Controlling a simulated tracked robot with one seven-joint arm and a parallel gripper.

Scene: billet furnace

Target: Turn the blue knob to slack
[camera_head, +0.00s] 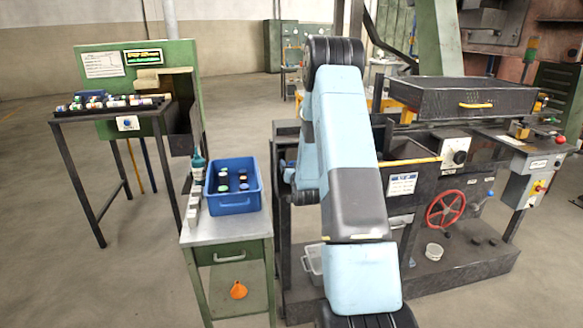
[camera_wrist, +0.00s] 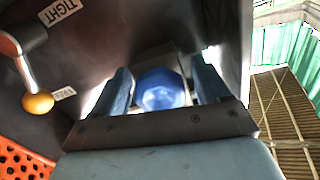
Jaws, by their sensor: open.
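The blue knob (camera_wrist: 160,92) is round and faceted. In the wrist view it sits between the two blue fingers of my gripper (camera_wrist: 161,70). The fingers are apart, one to the left and one to the right of the knob. I cannot tell whether either finger touches it. A "TIGHT" label (camera_wrist: 60,10) is on the dark panel at upper left, and a second small label below it is partly hidden. In the head view my own arm hides the gripper, and I cannot make out the knob it is at.
A lever with an orange ball end (camera_wrist: 38,102) stands close left of my gripper. An orange perforated sheet (camera_wrist: 20,160) is at lower left. In the head view, a red handwheel (camera_head: 445,209) is on the machine, and a blue bin (camera_head: 235,207) stands on a side table.

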